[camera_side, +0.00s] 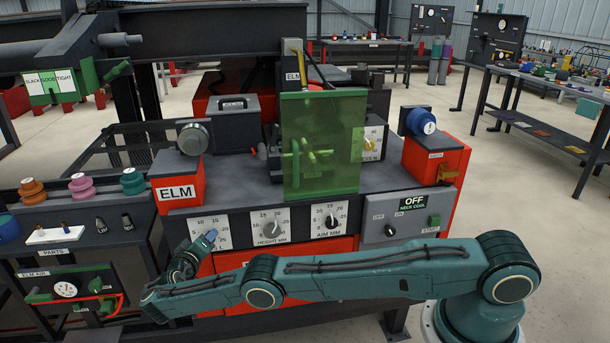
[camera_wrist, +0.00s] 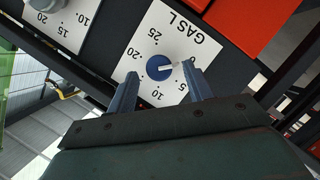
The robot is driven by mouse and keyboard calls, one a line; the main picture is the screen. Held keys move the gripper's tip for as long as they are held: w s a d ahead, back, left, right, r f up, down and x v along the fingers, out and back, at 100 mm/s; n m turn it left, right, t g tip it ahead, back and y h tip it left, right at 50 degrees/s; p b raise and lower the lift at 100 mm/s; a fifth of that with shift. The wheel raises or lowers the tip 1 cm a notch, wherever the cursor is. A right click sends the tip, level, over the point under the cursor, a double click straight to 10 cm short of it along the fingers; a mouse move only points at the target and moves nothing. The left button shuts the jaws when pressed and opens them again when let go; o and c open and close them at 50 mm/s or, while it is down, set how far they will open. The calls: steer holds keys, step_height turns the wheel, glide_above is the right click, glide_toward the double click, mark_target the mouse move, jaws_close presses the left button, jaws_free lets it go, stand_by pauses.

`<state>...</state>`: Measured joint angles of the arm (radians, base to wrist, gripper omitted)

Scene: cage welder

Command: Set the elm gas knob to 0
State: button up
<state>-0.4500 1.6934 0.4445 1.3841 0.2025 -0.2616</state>
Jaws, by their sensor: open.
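The elm gas knob (camera_wrist: 160,67) is a round blue knob with a white pointer on a white dial plate lettered "GAS L". In the wrist view the pointer aims right, toward the low end of the scale near the 5; its exact reading is unclear because a fingertip covers part of the numbers there. In the side view the gas dial plate (camera_side: 203,222) is leftmost on the elm front panel. My gripper (camera_wrist: 160,71) is open, its two blue-grey fingers on either side of the knob with visible gaps. In the side view my gripper (camera_side: 207,239) is right at the dial.
To the right in the side view are the height knob (camera_side: 271,226), the aim knob (camera_side: 330,221) and a grey box (camera_side: 408,229) with a start button. A green see-through screen (camera_side: 322,145) stands above the panel. Gauges and a parts tray (camera_side: 55,236) are at left.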

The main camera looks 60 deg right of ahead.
steer(key=v, duration=0.6)
stand_by(0.4)
